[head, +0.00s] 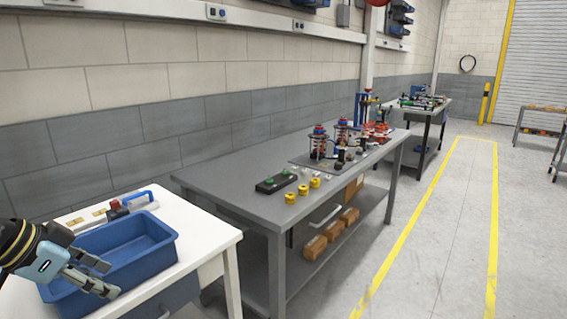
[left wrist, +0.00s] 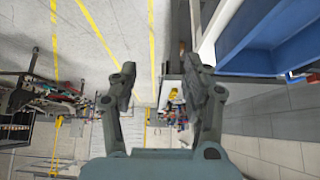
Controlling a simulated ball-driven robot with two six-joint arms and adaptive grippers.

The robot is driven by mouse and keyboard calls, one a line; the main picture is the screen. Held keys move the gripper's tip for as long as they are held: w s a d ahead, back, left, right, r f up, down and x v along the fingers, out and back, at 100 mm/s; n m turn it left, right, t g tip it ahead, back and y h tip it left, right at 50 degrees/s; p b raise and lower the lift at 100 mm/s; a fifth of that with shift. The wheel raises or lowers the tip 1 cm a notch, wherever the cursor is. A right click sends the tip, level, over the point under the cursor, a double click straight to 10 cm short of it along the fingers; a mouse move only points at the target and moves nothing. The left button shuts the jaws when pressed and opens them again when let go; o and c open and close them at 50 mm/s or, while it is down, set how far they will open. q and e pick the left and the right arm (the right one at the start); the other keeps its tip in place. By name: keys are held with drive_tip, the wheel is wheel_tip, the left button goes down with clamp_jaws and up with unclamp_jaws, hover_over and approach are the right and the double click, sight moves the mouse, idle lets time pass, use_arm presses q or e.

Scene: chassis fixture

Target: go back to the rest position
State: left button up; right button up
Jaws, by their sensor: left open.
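My left gripper (head: 92,276) shows at the lower left of the head view, in front of the blue bin (head: 160,260) on the white table (head: 215,243). In the left wrist view its two fingers (left wrist: 160,88) stand wide apart with nothing between them. In that view the blue bin (left wrist: 285,30) is at the upper right, beside the right-hand finger and not between the fingers. The head view does not show clearly whether the gripper touches the bin. My right gripper is in neither view.
A blue-handled tool (head: 137,199) lies behind the bin. A grey workbench (head: 245,203) holds yellow parts (head: 290,198), a black block with green spots (head: 276,183) and a chassis fixture (head: 320,145). Cardboard boxes (head: 315,247) sit on its shelf. The floor (head: 430,240) to the right is clear.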

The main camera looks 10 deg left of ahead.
use_arm(q)
drive_tip(key=s+f+n+g+y+b, duration=0.15)
drive_tip(key=s+f+b, duration=0.25)
drive_tip(key=f, duration=0.9)
drive_tip(key=s+f+n+b, duration=0.2)
drive_tip(key=s+f+b, duration=0.2)
drive_tip(key=f, duration=0.9)
drive_tip(key=s+f+n+g+y+b, duration=0.15)
drive_tip(key=s+f+b, duration=0.3)
drive_tip(key=f, duration=0.85)
drive_tip(key=s+d+f+g+b, duration=0.1)
drive_tip(key=s+d+f, duration=0.3)
drive_tip(key=s+f, duration=0.7)
drive_tip(key=s+d+f+g+y+b, duration=0.1)
drive_tip(key=s+d+f+b, duration=0.2)
drive_tip(key=s+f, duration=0.8)
drive_tip(key=s+d, duration=0.1)
drive_tip(key=s, duration=0.4)
drive_tip(key=shift+s+f, duration=0.15)
drive_tip(key=shift+s, duration=0.25)
drive_tip(key=shift+w, duration=0.45)
drive_tip(key=shift+c, duration=0.3)
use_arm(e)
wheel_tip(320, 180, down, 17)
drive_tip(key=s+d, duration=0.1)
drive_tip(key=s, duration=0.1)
